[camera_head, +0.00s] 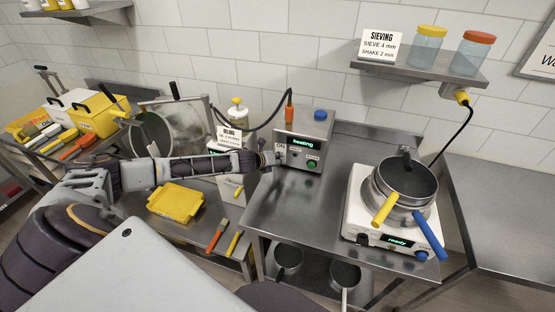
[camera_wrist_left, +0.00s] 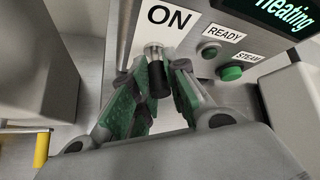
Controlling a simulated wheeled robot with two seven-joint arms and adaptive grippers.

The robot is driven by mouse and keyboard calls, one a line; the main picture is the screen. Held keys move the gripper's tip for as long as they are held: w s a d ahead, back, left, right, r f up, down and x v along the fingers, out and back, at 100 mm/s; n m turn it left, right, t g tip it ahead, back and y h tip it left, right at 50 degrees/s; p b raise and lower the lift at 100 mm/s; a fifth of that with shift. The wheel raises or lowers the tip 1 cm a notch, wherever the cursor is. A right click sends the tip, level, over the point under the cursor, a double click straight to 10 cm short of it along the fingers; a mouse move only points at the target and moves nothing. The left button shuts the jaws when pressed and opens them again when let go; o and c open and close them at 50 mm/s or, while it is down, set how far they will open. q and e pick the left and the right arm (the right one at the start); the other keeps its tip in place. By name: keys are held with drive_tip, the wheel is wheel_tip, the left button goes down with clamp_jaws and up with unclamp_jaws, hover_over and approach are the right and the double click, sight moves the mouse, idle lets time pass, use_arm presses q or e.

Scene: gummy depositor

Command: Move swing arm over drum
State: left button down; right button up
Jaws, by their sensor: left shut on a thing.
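A steel control box (camera_head: 304,138) with a green "heating" display stands at the back of the middle table. My left gripper (camera_head: 272,159) is at its left front corner. In the left wrist view, the green-padded fingers (camera_wrist_left: 158,88) are closed around a black-tipped toggle switch (camera_wrist_left: 158,75) below the "ON" label. A round metal drum (camera_head: 150,134) stands at the left behind my left arm, which hides part of it. A bar with a black handle (camera_head: 175,91) rises beside the drum; I cannot tell whether it is the swing arm. My right gripper is not in view.
A hot plate (camera_head: 360,205) reading "ready" bears a pot (camera_head: 404,181) with yellow and blue handles. A yellow tray (camera_head: 176,202) lies on the left table. A black cable (camera_head: 262,121) arches to the box. The middle tabletop in front of the box is clear.

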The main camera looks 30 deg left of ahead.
use_arm(q)
drive_tip(key=shift+w+a+r+g, duration=0.15)
drive_tip(key=shift+r+g, duration=0.2)
drive_tip(key=shift+g, duration=0.4)
drive_tip(key=shift+w+d+r+g, duration=0.1)
drive_tip(key=shift+r+g, duration=0.2)
drive_tip(key=shift+g, duration=0.45)
drive_tip(key=c, duration=1.4)
unclamp_jaws()
drive_tip(key=shift+s, duration=0.1)
drive_tip(key=shift+a+v, duration=0.1)
drive_tip(key=shift+v, duration=2.85)
drive_tip(key=shift+a+v, duration=0.15)
drive_tip(key=shift+v, duration=2.85)
drive_tip(key=shift+d+f, duration=0.1)
